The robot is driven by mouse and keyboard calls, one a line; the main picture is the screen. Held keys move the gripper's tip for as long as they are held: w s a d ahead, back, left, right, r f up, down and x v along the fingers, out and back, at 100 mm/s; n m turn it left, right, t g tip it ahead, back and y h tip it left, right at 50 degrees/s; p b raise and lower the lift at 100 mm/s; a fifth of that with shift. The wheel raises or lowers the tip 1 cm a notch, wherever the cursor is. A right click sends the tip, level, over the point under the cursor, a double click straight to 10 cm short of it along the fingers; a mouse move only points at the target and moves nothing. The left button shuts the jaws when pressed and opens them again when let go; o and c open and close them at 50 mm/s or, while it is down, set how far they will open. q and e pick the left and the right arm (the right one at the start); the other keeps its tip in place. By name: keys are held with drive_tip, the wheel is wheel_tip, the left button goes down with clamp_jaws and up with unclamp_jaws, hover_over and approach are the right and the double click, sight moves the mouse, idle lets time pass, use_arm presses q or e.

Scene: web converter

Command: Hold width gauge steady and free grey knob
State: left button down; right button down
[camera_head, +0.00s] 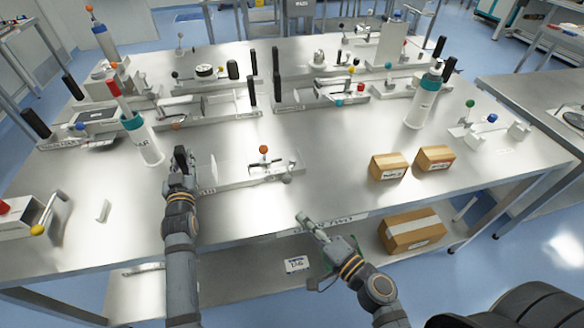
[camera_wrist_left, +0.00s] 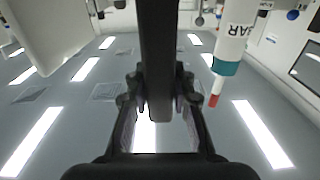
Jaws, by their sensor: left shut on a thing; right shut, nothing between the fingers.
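The width gauge (camera_head: 235,177) is a low pale metal fixture near the table's front edge, with an upright clear disc or plate at its left end. An orange knob (camera_head: 264,149) stands on top of it. The grey knob (camera_head: 287,179) is at its right end. My left gripper (camera_head: 181,158) is at the fixture's left end, shut on a dark upright bar (camera_wrist_left: 158,50), which looks like the gauge's black handle. The bar runs between both fingers in the left wrist view. My right gripper (camera_head: 303,218) is shut and empty, in front of the grey knob and apart from it.
A white bottle with a teal band (camera_head: 148,145) stands just behind my left gripper; it also shows in the left wrist view (camera_wrist_left: 232,40). Two small cardboard boxes (camera_head: 389,166) (camera_head: 435,158) sit to the right. Several other fixtures line the table's back.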

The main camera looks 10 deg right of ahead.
use_arm(q)
drive_tip(key=shift+f+p, duration=0.3)
drive_tip(key=shift+p, duration=0.1)
drive_tip(key=c, duration=1.1)
unclamp_jaws()
drive_tip(key=shift+w+r, duration=0.15)
drive_tip(key=shift+o, duration=0.2)
drive_tip(key=shift+a+r, duration=0.1)
